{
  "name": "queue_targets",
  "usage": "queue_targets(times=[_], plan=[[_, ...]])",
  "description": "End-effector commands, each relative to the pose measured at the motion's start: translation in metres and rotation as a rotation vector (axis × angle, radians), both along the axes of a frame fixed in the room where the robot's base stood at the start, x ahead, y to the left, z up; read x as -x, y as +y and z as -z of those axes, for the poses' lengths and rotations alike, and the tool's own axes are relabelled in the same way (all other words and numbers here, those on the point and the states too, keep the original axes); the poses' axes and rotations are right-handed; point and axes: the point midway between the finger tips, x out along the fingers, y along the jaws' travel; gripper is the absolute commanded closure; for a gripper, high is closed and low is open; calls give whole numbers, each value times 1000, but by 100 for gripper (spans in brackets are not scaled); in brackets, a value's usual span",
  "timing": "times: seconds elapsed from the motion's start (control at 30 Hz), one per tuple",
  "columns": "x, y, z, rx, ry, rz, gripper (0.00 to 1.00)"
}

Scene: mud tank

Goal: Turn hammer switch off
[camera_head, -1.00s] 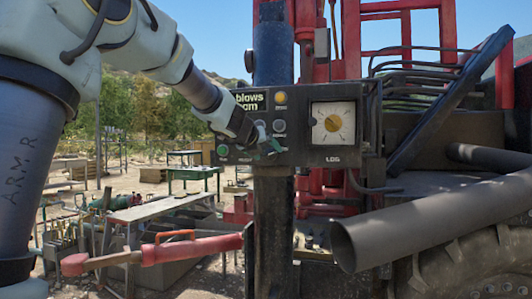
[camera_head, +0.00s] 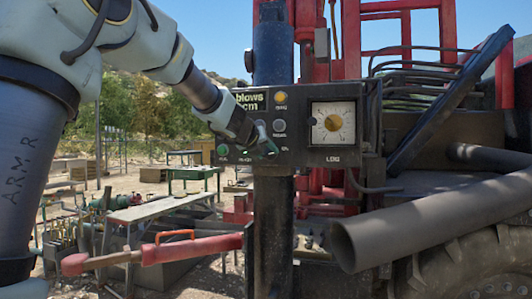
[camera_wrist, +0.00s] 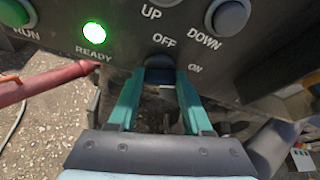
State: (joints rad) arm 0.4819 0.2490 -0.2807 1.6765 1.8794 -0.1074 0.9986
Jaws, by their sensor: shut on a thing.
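The hammer switch (camera_wrist: 160,74) is a dark knob on the lower edge of the control panel, with the labels OFF and ON above it in the wrist view. My gripper (camera_wrist: 160,80) has its two teal fingers on either side of the knob and is shut on it. In the head view my gripper (camera_head: 268,147) is at the lower left part of the black control panel (camera_head: 345,156) and hides the switch. Which way the knob points cannot be told.
A lit green READY lamp (camera_wrist: 95,33) and the UP (camera_wrist: 158,2) and DOWN (camera_wrist: 228,17) buttons are close by. The panel has a dial (camera_head: 333,122) and a yellow lamp (camera_head: 280,97).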

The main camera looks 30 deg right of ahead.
Motion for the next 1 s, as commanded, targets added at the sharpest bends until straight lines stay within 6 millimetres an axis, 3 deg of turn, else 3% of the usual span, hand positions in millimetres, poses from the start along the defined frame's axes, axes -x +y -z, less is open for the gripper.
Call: queue_targets(times=[0.47,1.0], plan=[[-1,1,3,79,72,0,100],[-4,4,8,429,399,0,100]])
